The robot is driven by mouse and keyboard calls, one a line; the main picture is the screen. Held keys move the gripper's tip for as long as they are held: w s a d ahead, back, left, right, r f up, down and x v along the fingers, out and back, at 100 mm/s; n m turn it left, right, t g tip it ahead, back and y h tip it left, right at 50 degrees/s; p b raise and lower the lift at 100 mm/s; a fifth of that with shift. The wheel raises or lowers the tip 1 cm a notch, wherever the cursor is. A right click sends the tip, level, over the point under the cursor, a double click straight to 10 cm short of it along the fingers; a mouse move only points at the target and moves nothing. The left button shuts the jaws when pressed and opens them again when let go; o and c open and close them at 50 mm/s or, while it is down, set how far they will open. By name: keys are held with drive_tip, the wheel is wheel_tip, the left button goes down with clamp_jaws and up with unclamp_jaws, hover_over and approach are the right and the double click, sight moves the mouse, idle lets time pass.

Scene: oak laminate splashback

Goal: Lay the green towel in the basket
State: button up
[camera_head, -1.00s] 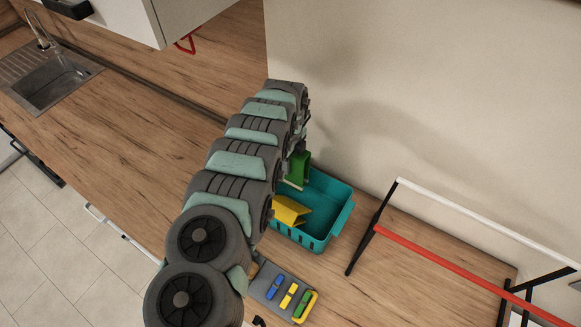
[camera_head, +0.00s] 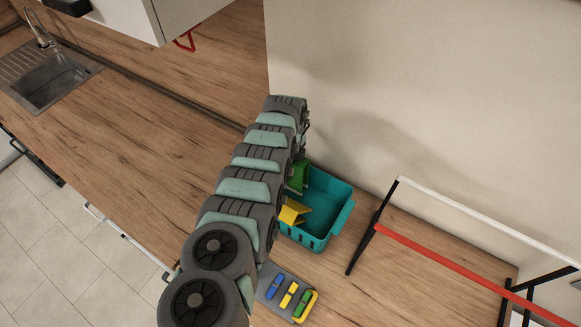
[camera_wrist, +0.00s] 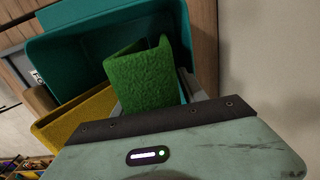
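The green towel (camera_wrist: 138,78) is folded and hangs from my gripper (camera_wrist: 152,98), which looks shut on it, though the towel and the gripper body hide most of the fingers. In the head view the towel (camera_head: 298,177) shows at the far left part of the teal basket (camera_head: 338,214), beside my arm. In the wrist view the towel is over the open basket (camera_wrist: 60,55); whether it touches the basket floor I cannot tell. A folded yellow towel (camera_head: 291,212) stands in the near left part of the basket, and it also shows in the wrist view (camera_wrist: 78,118).
A grey board (camera_head: 270,292) with blue, yellow and green pegs lies in front of the basket. A rack with a red bar (camera_head: 430,255) and a white bar stands to the right. The wall is close behind the basket. The counter towards the sink (camera_head: 55,80) is clear.

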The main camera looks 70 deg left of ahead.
drive_tip(key=shift+r+b, duration=0.6)
drive_tip(key=shift+r, duration=5.6)
